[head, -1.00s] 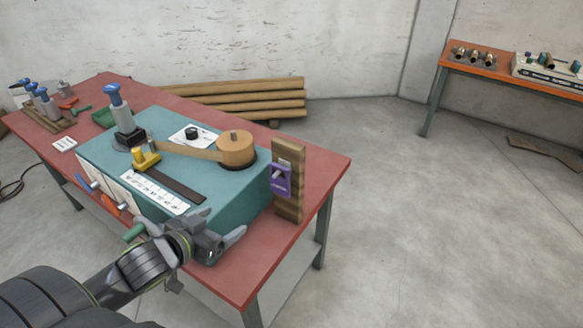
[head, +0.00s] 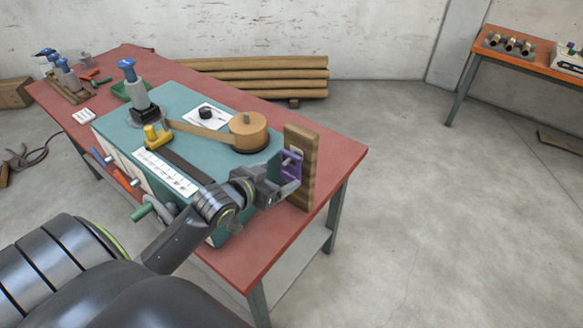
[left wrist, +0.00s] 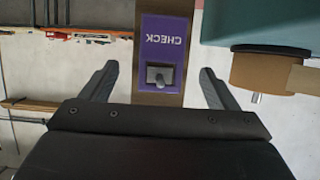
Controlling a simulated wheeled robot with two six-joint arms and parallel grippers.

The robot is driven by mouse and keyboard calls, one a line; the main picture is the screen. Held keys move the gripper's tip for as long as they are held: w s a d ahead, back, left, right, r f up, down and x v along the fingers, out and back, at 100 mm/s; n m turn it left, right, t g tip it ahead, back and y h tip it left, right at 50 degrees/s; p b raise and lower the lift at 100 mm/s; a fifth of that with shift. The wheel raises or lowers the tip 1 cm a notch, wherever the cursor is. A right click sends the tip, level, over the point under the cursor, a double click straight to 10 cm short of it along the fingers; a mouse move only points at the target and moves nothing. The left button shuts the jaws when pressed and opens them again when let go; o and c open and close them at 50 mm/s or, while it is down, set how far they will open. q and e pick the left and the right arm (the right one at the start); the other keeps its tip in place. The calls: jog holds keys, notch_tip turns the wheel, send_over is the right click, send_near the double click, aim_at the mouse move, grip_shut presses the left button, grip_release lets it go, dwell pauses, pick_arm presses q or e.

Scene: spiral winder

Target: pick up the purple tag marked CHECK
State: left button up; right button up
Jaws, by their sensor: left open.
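The purple tag (head: 290,166) hangs on the face of an upright wooden post (head: 300,190) at the right end of the red table. In the left wrist view the tag (left wrist: 163,42) reads CHECK upside down, with a grey metal peg or hook (left wrist: 160,76) at its slot. My left gripper (head: 285,187) is close to the tag in the head view and covers its lower part. In the left wrist view its two fingers (left wrist: 158,88) are spread, one on each side of the tag and apart from it. My right gripper is not in view.
The teal winder box (head: 190,128) with a tan roll (head: 248,131) stands left of the post. A green-handled crank (head: 145,211) sticks out at its front. The red table top (head: 335,155) is clear right of the post. Wooden poles (head: 265,77) lie behind.

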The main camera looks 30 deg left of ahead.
aim_at(290, 170)
pick_arm(q)
jog(key=shift+p+x, duration=0.35)
jog(key=shift+x, duration=0.65)
jog(key=shift+p+x, duration=0.4)
jog(key=shift+x, duration=1.6)
jog(key=shift+s+a+f, duration=0.1)
jog(key=shift+a+f, duration=0.05)
jog(key=c, duration=1.1)
